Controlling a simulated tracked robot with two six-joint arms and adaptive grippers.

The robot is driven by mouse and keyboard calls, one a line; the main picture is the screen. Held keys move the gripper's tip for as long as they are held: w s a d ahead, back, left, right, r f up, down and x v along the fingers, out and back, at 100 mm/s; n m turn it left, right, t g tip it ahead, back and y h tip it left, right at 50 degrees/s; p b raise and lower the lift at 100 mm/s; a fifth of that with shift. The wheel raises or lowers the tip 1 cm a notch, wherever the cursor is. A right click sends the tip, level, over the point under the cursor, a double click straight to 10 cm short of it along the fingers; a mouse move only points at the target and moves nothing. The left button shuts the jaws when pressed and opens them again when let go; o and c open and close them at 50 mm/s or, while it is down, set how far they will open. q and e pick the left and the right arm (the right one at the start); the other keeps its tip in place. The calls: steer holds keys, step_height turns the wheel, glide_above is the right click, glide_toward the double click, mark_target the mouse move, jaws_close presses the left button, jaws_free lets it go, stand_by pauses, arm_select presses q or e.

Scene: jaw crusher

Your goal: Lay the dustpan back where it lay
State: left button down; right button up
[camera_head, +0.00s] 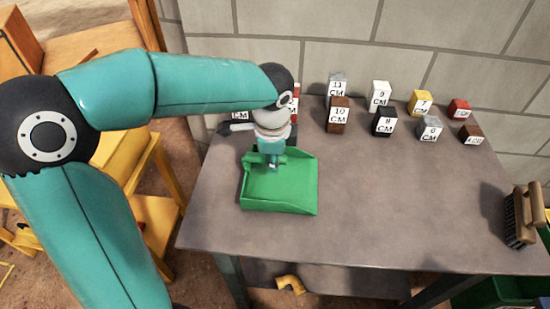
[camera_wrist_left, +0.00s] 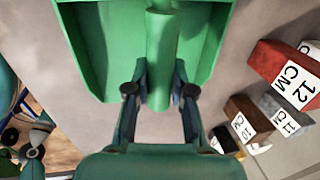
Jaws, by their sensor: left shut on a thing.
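The green dustpan (camera_head: 280,188) is over the left part of the grey table, its open tray facing up and its wide edge toward the table's front. My left gripper (camera_head: 270,158) reaches it from behind and above. In the left wrist view my left gripper (camera_wrist_left: 158,92) is shut on the dustpan's round handle (camera_wrist_left: 161,55), with one finger on each side. The dustpan's tray (camera_wrist_left: 95,50) spreads beyond the fingers. I cannot tell whether its underside touches the table. My right gripper is not in view.
The grey table (camera_head: 390,220) is clear at its middle and front. Several numbered blocks, among them a brown one (camera_head: 338,115) and a black one (camera_head: 384,122), stand along the back by the block wall. A brush (camera_head: 522,215) is at the right edge.

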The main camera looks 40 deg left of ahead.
arm_select(q)
steer(key=shift+f, duration=0.1)
steer(key=c, duration=1)
jaws_free()
step_height(320, 180, up, 12)
steer(key=s+d+p, duration=0.1)
steer(key=s, duration=0.1)
steer(key=shift+d, duration=0.1)
